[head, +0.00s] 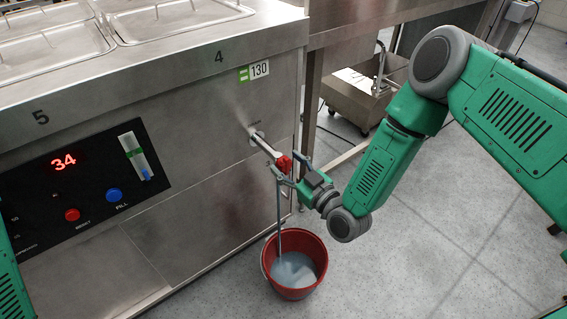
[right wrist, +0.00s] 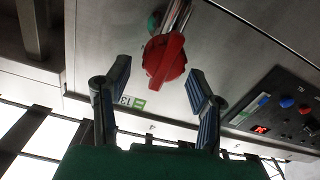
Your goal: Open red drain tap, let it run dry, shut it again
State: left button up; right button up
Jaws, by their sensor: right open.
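The red drain tap (head: 284,163) sits at the end of a short metal pipe (head: 264,146) on the steel cabinet front. A thin stream (head: 279,212) falls from it into a red bucket (head: 266,262) on the floor, which holds greyish water (head: 294,271). My right gripper (head: 297,176) is open at the tap. In the right wrist view, the red handle (right wrist: 164,62) shows between and just beyond the open fingers (right wrist: 158,82), with gaps on both sides. My left gripper is out of view; only green parts of my left arm show at the left edge.
The steel cabinet (head: 210,190) carries lidded pans (head: 175,15) on top. Its panel (head: 80,185) has a red "34" display, red and blue buttons and a level gauge (head: 135,157). A wheeled steel box (head: 358,105) stands behind. Floor right of the bucket is clear.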

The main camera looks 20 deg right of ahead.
jog(key=shift+w, duration=0.65)
jog(key=shift+a, duration=0.45)
jog(key=c, duration=1.1)
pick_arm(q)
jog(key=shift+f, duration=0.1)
pick_arm(e)
grip_shut()
jog(key=shift+d+f+m, duration=0.1)
jog(key=shift+d+m, duration=0.2)
jog(key=shift+m, duration=0.4)
jog(key=shift+s, duration=0.1)
